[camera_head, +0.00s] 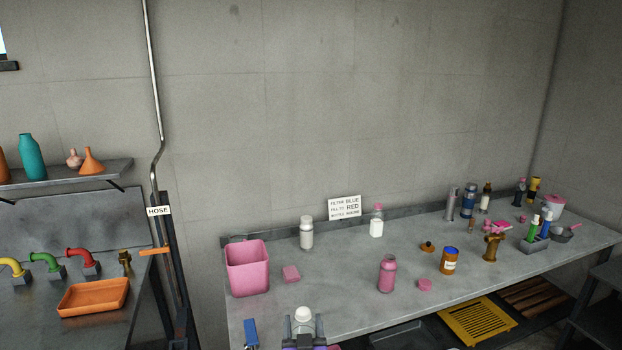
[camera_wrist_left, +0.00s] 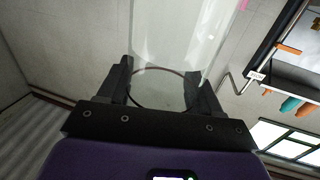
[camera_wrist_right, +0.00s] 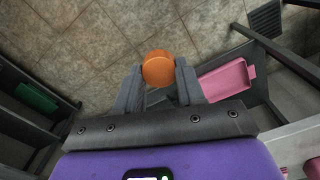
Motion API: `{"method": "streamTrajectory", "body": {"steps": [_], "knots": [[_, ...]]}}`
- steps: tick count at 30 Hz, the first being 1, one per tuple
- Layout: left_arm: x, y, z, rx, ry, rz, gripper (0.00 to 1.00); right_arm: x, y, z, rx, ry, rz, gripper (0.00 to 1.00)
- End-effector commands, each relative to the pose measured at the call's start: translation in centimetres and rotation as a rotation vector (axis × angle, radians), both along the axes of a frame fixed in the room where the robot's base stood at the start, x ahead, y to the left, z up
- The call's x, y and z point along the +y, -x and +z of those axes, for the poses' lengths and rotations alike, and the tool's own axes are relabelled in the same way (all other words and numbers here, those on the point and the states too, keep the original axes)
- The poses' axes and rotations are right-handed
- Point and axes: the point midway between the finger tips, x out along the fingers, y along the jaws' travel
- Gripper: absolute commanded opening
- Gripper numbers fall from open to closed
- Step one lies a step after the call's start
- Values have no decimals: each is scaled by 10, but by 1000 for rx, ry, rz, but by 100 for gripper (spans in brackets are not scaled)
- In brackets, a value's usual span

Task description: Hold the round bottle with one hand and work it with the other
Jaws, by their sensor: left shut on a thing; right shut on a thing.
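In the left wrist view my left gripper (camera_wrist_left: 165,88) is shut on a pale, see-through round bottle (camera_wrist_left: 180,40), which runs out past the top of the picture. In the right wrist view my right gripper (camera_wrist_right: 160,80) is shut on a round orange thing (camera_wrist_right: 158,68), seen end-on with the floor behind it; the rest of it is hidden. In the head view one gripper (camera_head: 304,326) shows at the bottom edge, with a white round top (camera_head: 303,314) between its fingers. The picture does not show which arm it belongs to.
The grey bench (camera_head: 345,290) holds a pink bin (camera_head: 247,268), a white bottle (camera_head: 306,233), a pink bottle (camera_head: 387,273), an orange jar (camera_head: 449,261) and a blue block (camera_head: 251,333). Several bottles crowd its right end. An orange tray (camera_head: 93,297) lies at the left.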

Motion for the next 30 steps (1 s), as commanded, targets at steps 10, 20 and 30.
{"method": "streamTrajectory", "body": {"steps": [10,20,30], "knots": [[61,14,-23,2,1,-20,10,0,0,0,0,0,0,11],[129,30,-48,-1,2,-50,10,0,0,0,0,0,0,11],[157,37,-58,-3,4,-66,10,0,0,0,0,0,0,11]]}}
